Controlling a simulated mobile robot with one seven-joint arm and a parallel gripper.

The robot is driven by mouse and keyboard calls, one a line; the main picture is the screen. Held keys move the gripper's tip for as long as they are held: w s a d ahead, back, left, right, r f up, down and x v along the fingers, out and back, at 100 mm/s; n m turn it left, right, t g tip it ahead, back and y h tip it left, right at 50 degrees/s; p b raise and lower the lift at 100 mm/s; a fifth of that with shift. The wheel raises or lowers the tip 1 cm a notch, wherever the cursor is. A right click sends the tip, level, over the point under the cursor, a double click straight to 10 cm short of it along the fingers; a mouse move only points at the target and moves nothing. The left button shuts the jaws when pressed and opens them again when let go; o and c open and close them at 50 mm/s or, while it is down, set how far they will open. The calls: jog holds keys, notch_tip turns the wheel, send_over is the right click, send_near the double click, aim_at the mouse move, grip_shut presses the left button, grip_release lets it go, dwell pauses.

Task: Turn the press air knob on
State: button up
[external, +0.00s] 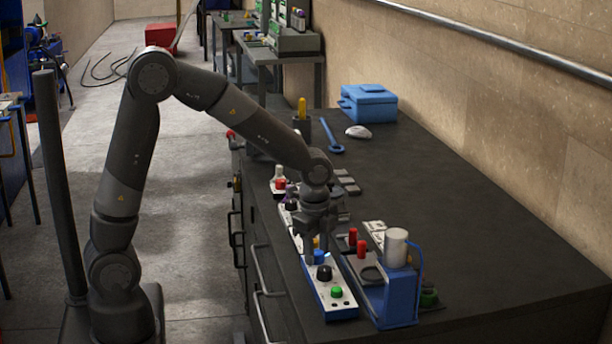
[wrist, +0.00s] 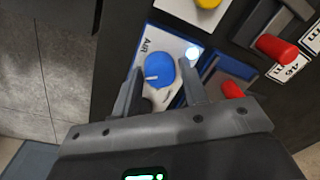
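The air knob is a round blue knob (wrist: 158,68) with a white pointer mark toward its left side. It sits on a white panel (wrist: 165,42) marked "AIR", with a pale lit spot beside it. In the external view the blue knob (external: 319,257) shows small and partly covered under my gripper (external: 318,250). In the wrist view my gripper (wrist: 160,72) is open, with one finger on each side of the knob. Whether the fingers touch the knob I cannot tell.
A panel with a black knob (external: 324,272) and a green button (external: 336,292) lies at the bench's front edge. A blue press with a metal cylinder (external: 396,247) stands to its right. Red-handled parts (wrist: 277,48) are close by. The bench's right side is clear.

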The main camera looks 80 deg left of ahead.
jog(key=shift+o, duration=1.3)
jog(key=shift+r, duration=0.1)
notch_tip(320, 180, up, 11)
jog(key=shift+s+d+f, duration=0.15)
jog(key=shift+s+f, duration=0.05)
jog(key=shift+s, duration=0.05)
jog(key=s+d+r+n+t, duration=0.2)
jog(key=s+n, duration=0.3)
jog(key=s, duration=0.6)
jog(key=s+d+r+n+t, duration=0.2)
jog(key=s+n, duration=0.3)
jog(key=s, duration=0.6)
jog(key=shift+s+d+r+t, duration=0.15)
jog(key=shift+d+r+t, duration=0.1)
jog(key=shift+r+t, duration=0.3)
jog(key=shift+f, duration=0.1)
